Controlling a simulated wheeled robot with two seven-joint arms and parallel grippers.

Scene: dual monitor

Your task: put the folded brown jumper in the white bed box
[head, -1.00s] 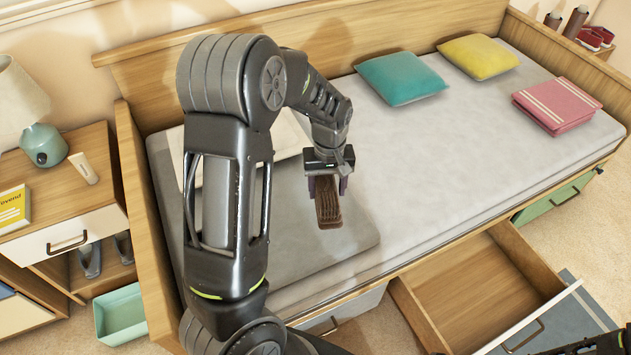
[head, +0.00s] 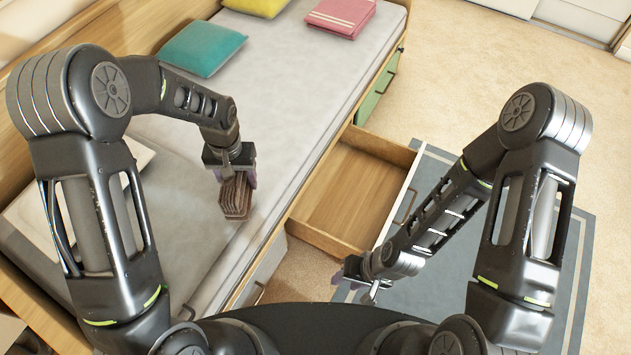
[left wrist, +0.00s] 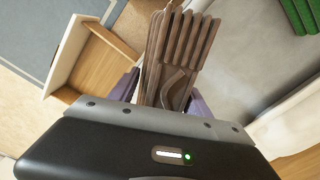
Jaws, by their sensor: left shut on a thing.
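The folded brown jumper (head: 236,198) hangs ribbed and bundled in my left gripper (head: 238,180), which is shut on it. In the head view it appears over the bed near the front edge, left of the open bed box. In the left wrist view the jumper (left wrist: 178,55) sits between the purple fingers. The bed box (head: 345,195) is a pulled-out drawer with a bare wooden floor that looks empty. Its pale front (left wrist: 75,55) shows in the left wrist view. My right gripper (head: 352,282) is low, in front of the box; its jaw opening is unclear.
The bed (head: 285,85) holds a teal cushion (head: 200,48), a yellow cushion (head: 258,5) and a folded pink cloth (head: 340,15). A green drawer (head: 378,88) is further along the bed front. A grey-blue rug (head: 440,300) lies beside the open box.

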